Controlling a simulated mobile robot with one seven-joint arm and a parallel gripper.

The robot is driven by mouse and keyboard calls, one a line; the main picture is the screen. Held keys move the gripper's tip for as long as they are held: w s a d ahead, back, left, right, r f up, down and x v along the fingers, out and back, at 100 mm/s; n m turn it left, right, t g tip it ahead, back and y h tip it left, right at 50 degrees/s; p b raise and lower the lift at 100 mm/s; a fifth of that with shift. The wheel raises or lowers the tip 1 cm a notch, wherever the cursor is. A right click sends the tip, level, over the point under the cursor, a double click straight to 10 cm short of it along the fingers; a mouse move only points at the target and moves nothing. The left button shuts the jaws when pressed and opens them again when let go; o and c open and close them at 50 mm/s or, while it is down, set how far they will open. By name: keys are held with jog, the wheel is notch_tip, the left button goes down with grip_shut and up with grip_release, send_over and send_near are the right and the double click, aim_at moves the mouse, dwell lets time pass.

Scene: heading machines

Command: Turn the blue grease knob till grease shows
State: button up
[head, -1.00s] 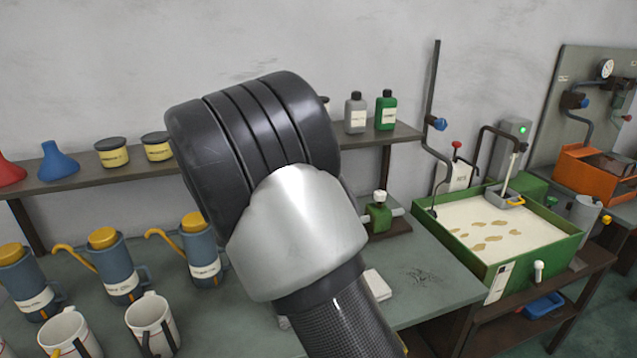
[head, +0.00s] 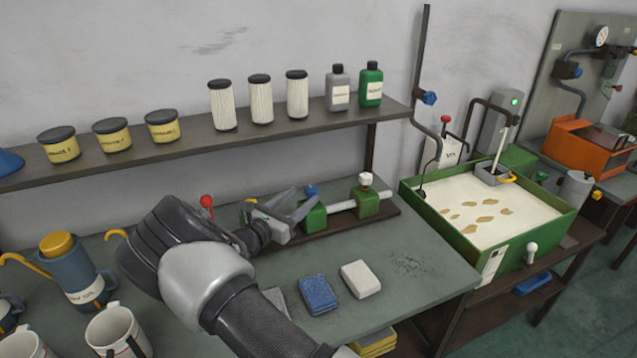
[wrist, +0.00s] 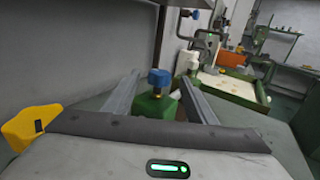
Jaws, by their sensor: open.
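The blue knob (head: 312,191) sits on top of a green block (head: 313,217), part of a low fixture on the bench. The wrist view shows the blue knob (wrist: 159,79) on its green block (wrist: 155,106), between my two fingers. My gripper (head: 298,204) is open and empty, with its fingers low over the fixture and pointing at the block. I cannot tell whether a finger touches the knob. A rod joins this block to another green block with a white knob (head: 365,180). No grease can be made out around the knob.
A red-knobbed lever (head: 207,202) stands close left of my gripper. Grey, blue and white pads (head: 318,294) lie in front of the fixture. A shelf (head: 260,137) with filters, tins and bottles runs behind. Mugs (head: 118,332) stand at front left, a green tank (head: 480,245) at right.

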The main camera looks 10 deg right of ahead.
jog(key=x, duration=0.9)
jog(key=shift+w+d+p, duration=0.2)
jog(key=shift+p, duration=0.1)
jog(key=c, duration=1)
jog(key=shift+c, duration=0.2)
